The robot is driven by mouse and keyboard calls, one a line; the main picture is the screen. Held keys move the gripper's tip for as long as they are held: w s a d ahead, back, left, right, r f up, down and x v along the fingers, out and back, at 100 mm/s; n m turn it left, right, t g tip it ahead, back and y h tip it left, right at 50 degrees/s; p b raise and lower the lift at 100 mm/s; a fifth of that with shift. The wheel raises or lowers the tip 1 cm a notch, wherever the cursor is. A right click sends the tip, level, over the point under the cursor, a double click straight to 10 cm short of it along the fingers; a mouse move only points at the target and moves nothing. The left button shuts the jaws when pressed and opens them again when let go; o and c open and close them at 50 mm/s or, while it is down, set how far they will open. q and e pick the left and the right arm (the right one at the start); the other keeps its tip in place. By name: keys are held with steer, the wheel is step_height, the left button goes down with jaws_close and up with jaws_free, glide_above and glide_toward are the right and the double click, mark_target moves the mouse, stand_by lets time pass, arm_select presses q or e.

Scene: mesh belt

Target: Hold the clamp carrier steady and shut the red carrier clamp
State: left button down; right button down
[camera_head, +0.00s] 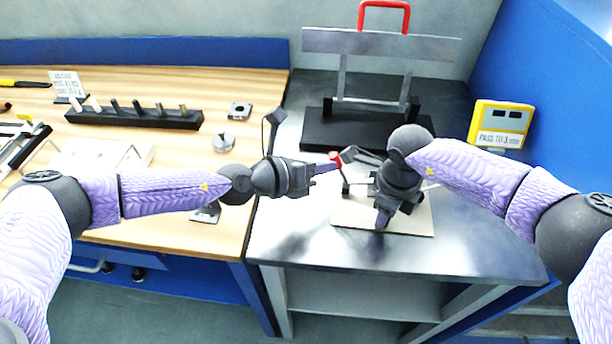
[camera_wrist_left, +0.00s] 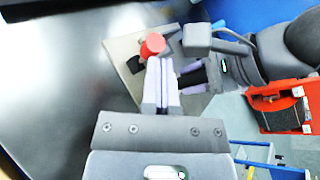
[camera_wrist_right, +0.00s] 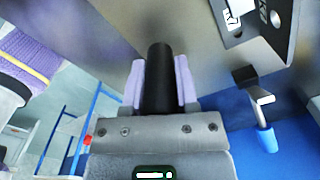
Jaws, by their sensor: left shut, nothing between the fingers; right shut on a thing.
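The clamp carrier's beige plate (camera_head: 415,222) lies on the steel bench; its edge also shows in the left wrist view (camera_wrist_left: 119,48). The red clamp's ball-like end (camera_head: 336,157) stands above its left side, and shows as a red knob in the left wrist view (camera_wrist_left: 153,44). My left gripper (camera_head: 334,165) is shut and empty, its fingertips right at the knob; I cannot tell if they touch. My right gripper (camera_head: 383,217) points down over the plate. In the right wrist view its fingers (camera_wrist_right: 159,85) are shut on a black cylindrical grip (camera_wrist_right: 160,78). My right arm hides part of the carrier.
A black-based stand (camera_head: 350,128) with a silver crossbar and red handle stands behind. A yellow box (camera_head: 501,122) marked "PASS TO" is at right. The wooden table holds a black rack (camera_head: 135,117) and small metal parts. Bare steel lies in front of the plate.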

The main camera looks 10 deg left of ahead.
arm_select(q)
steer(key=shift+d+r, duration=0.15)
steer(key=shift+d, duration=0.05)
stand_by(0.5)
steer(key=shift+r, duration=0.9)
steer(key=s+a+r, duration=0.6)
steer(key=s, duration=0.4)
steer(key=shift+w+f, duration=0.1)
stand_by(2.4)
